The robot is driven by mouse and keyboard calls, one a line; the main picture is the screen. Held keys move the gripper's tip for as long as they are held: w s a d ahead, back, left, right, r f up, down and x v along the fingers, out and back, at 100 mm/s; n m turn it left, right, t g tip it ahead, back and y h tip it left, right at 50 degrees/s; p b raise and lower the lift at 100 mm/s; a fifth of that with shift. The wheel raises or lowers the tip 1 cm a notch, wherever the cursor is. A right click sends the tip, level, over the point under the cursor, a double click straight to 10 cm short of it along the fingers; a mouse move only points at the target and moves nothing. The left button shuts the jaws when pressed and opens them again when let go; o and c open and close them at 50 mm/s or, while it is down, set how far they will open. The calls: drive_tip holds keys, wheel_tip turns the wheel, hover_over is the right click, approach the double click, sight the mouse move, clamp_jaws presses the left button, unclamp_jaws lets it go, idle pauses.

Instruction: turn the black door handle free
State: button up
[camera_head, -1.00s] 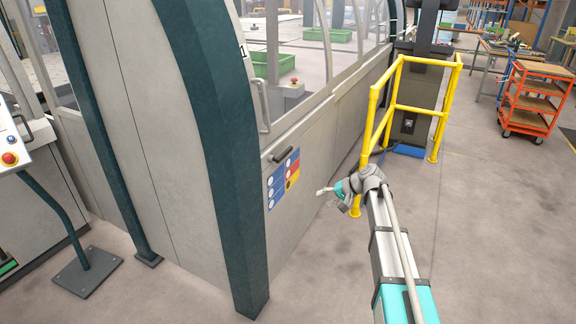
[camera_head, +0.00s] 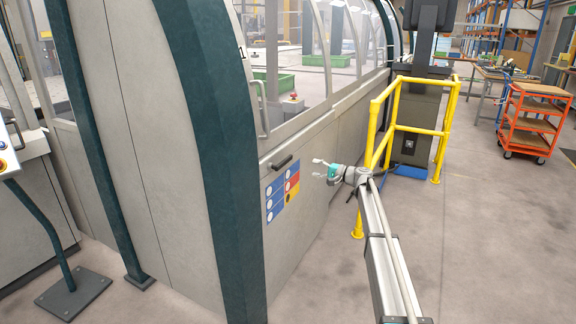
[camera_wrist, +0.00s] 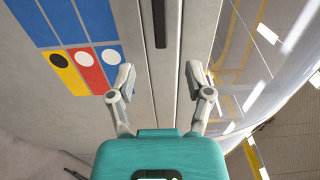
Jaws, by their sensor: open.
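The black door handle (camera_head: 281,162) is a short dark bar on the grey machine panel, just above the coloured sign plate. In the wrist view the black handle (camera_wrist: 160,22) stands at the top middle, in line with the gap between the fingers and beyond their tips. My gripper (camera_head: 318,168) is to the right of the handle in the head view, apart from it. In the wrist view my gripper (camera_wrist: 160,80) has its two fingers spread wide on either side of a panel seam, with nothing between them.
The blue, red and yellow sign plate (camera_head: 283,187) is below the handle. A grey grab bar (camera_head: 260,110) is on the window frame above it. A yellow guard rail (camera_head: 384,130) stands close behind my arm. An orange trolley (camera_head: 532,120) is farther right.

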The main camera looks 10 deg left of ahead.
sight(287, 161)
drive_tip(key=shift+a, duration=0.1)
drive_tip(key=shift+x, duration=6.8)
